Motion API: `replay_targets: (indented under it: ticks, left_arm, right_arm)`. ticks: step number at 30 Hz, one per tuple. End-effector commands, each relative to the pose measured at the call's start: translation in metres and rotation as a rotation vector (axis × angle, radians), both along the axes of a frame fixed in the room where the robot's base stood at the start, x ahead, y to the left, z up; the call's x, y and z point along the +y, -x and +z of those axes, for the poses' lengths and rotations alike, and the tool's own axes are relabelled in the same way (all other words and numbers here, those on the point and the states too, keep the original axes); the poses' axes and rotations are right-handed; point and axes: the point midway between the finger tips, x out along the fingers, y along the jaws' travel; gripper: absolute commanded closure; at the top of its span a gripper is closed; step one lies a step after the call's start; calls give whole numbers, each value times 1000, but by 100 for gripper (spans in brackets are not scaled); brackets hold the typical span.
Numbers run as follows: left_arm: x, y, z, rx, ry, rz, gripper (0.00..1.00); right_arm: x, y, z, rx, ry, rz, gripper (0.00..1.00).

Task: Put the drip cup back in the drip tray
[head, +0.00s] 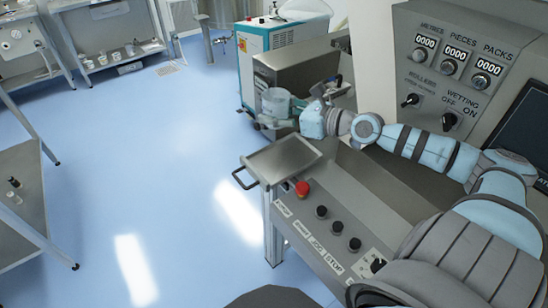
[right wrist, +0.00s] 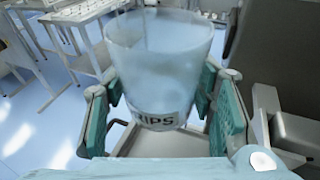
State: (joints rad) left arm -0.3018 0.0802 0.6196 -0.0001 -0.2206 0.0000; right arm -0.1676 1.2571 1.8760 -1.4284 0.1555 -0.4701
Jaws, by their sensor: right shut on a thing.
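The drip cup (head: 276,102) is a translucent, pale cup. In the right wrist view the cup (right wrist: 158,65) fills the middle, and its label shows the letters "IPS". My right gripper (head: 278,122) is shut on it, with one teal finger on each side in the right wrist view (right wrist: 160,105). The cup looks upright and held in the air. A shallow metal tray (head: 284,158), which looks like the drip tray, sits at the near left end of the machine, below and nearer than the cup. Its bare surface looks empty. My left gripper is not in view.
The control panel carries a red button (head: 302,188) and several black knobs beside the tray. A grey metal box (head: 300,72) and a white-and-teal cabinet (head: 252,50) stand behind the cup. The blue floor (head: 150,170) to the left is open.

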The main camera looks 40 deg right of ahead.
Motion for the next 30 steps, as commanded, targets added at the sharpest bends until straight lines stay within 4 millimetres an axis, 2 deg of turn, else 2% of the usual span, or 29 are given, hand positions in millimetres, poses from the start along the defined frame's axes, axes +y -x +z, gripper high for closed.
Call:
replay_targets:
  ticks: [1, 3, 7, 11, 17, 28, 29, 30]
  left_arm:
    - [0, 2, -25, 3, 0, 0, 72]
    - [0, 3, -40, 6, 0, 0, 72]
    - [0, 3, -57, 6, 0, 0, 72]
    - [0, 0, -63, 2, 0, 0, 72]
    - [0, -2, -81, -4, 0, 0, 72]
    - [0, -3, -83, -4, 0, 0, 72]
    - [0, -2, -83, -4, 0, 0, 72]
    - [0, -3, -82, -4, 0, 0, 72]
  right_arm:
    - [1, -1, -33, -1, -9, -2, 81]
    - [1, -1, -62, -1, -7, 0, 81]
    - [1, 0, -99, -1, -3, -1, 81]
    - [0, 0, -115, 0, 0, 0, 81]
    - [-1, 1, -152, 0, 0, -2, 81]
    - [-1, 1, -156, -1, 3, 0, 81]
    - [-1, 1, -157, -1, 3, 0, 48]
    - [-1, 1, -156, -1, 3, 0, 42]
